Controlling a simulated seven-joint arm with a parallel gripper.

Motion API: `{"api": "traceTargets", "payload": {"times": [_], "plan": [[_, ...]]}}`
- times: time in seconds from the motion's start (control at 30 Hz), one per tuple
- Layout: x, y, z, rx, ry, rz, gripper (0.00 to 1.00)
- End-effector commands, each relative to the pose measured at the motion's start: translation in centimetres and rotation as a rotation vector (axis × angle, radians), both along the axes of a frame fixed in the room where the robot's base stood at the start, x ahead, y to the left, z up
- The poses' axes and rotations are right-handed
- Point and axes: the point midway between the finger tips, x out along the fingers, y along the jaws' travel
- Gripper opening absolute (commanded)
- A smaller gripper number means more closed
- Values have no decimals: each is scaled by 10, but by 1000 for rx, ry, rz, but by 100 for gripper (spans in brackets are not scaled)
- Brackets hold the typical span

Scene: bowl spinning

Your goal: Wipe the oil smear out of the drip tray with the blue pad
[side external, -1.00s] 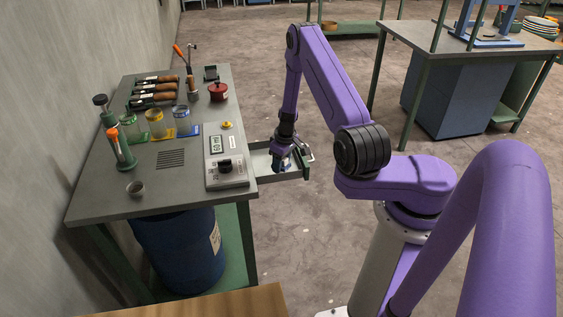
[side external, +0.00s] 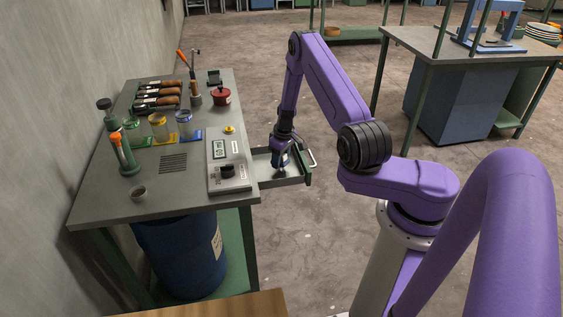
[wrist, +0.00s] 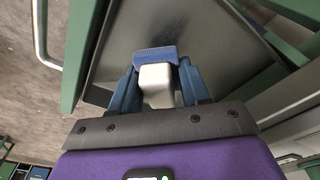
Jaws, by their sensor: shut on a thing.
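My gripper (wrist: 157,82) is shut on the white grip of the blue pad (wrist: 155,56), with one blue finger on each side. In the side external view my gripper (side external: 281,162) points down into the drip tray (side external: 262,177), a shallow grey metal tray pulled out from the bench side. In the wrist view the pad is over the tray's grey floor (wrist: 110,65); I cannot tell whether it touches it. The floor under the pad and gripper is hidden.
The tray has raised walls and a green front (side external: 308,170) with a metal handle (side external: 312,157). A grey box with a dial (side external: 227,175) sits on the bench (side external: 110,195) beside it. Jars, tools and a red pot (side external: 221,96) stand farther back.

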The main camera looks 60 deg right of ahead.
Motion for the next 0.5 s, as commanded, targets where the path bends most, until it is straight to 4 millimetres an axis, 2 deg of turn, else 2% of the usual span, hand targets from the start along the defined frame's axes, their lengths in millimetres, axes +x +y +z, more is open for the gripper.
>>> {"api": "traceTargets", "payload": {"times": [0.5], "plan": [[19, -19, 2, -1, -2, 2, 0]]}}
